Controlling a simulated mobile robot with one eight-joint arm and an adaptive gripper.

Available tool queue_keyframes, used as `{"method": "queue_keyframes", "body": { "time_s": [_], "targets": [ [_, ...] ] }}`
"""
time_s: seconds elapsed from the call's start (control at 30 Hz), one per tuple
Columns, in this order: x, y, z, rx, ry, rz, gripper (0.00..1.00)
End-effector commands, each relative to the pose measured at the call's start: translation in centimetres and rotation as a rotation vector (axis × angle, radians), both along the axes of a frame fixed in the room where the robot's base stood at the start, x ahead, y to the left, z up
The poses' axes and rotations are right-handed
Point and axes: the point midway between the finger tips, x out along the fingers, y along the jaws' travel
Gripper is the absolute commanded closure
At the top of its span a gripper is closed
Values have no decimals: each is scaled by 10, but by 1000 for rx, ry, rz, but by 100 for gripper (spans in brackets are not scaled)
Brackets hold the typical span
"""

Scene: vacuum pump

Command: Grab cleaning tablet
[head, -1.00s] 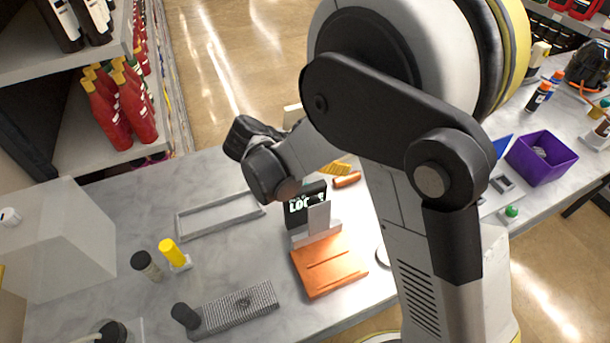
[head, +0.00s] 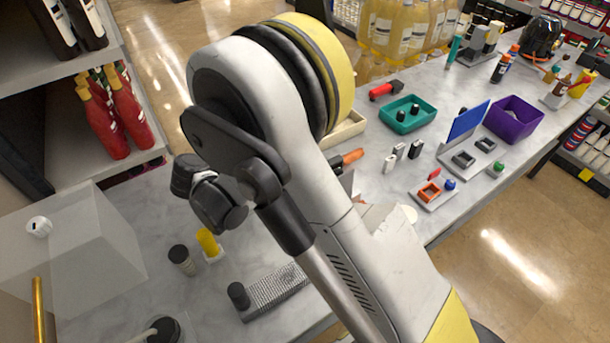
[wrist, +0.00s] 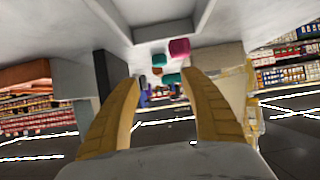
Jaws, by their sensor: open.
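I cannot tell for certain which object is the cleaning tablet. Small white and dark pieces (head: 390,162) stand on the table in the head view, too small to identify. My gripper (wrist: 162,80) shows in the wrist view with two tan ribbed fingers spread apart and nothing between them. In the head view my arm hides the gripper and the table middle. Beyond the fingers in the wrist view are a magenta block (wrist: 179,47) and a teal block (wrist: 160,60), both blurred and small.
A teal tray (head: 408,114) with dark pieces, a blue panel (head: 468,121) and a purple bin (head: 513,118) stand on the right. A yellow cylinder (head: 207,242), dark cylinder (head: 182,260) and ribbed grey block (head: 274,291) stand front left, near a translucent box (head: 85,250).

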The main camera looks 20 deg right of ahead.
Motion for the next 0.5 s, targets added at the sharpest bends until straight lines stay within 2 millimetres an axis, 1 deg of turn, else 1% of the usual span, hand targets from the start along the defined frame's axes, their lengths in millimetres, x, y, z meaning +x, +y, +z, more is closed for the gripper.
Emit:
{"method": "queue_keyframes", "body": {
  "time_s": [0.2,0.43,0.5],
  "targets": [
    [9,-30,-20,0,1,-3,47],
    [15,-48,-28,0,1,-2,47],
    [17,-56,-34,0,1,-2,47]
  ]
}}
